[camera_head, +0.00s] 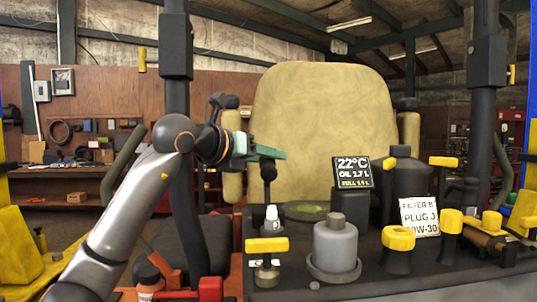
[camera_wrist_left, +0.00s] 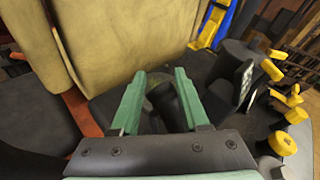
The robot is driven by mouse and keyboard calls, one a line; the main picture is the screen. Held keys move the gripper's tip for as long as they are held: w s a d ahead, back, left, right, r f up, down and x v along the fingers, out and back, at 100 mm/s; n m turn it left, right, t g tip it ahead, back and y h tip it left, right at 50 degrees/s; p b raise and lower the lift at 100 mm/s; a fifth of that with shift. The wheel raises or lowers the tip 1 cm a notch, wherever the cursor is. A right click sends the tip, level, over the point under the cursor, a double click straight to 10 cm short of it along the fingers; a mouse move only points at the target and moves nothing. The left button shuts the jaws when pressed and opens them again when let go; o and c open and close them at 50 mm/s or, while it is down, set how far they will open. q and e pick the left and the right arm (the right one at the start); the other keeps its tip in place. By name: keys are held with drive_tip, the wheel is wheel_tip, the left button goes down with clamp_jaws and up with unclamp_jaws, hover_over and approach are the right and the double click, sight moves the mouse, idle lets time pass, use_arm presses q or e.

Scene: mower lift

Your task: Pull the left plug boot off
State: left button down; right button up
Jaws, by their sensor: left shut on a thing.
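My left gripper (camera_head: 270,152) comes in from the left with green fingers, in front of the lower seat back. It is shut on a dark plug boot (camera_head: 268,170), whose narrow lower part hangs downward. Below the boot stands a white plug (camera_head: 272,217) on the dark engine deck; I cannot tell whether the two touch. In the left wrist view the green fingers (camera_wrist_left: 160,78) stand either side of the dark boot (camera_wrist_left: 162,98), which blends with the dark deck behind. My right gripper is not in view.
A grey cylinder (camera_head: 336,246) and a yellow handle (camera_head: 267,244) stand near the white plug. A display (camera_head: 353,172), a label card (camera_head: 419,216) and yellow caps (camera_head: 398,238) are to the right. The tan seat (camera_head: 322,130) rises behind; dark posts flank it.

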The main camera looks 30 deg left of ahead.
use_arm(q)
drive_tip(key=shift+w+a+f+n+g, duration=0.2)
drive_tip(key=shift+w+f+g, duration=0.15)
drive_tip(key=shift+f, duration=0.2)
drive_tip(key=shift+w+a+f+n+g, duration=0.1)
drive_tip(key=shift+w+f+n+g, duration=0.1)
drive_tip(key=shift+w+f+g, duration=0.25)
idle(1.1)
drive_tip(key=shift+s, duration=0.15)
idle(0.5)
drive_tip(key=c, duration=0.8)
unclamp_jaws()
drive_tip(key=o, duration=0.3)
drive_tip(key=shift+s+a, duration=0.1)
drive_tip(key=shift+o, duration=0.2)
drive_tip(key=shift+p, duration=0.3)
drive_tip(key=shift+s+a+r, duration=0.3)
drive_tip(key=shift+a+r, duration=0.1)
drive_tip(key=shift+r, duration=0.35)
drive_tip(key=s+a+r, duration=0.6)
drive_tip(key=s+r, duration=0.1)
drive_tip(key=r, duration=0.1)
drive_tip(key=shift+s+r, duration=0.25)
drive_tip(key=shift+s, duration=0.1)
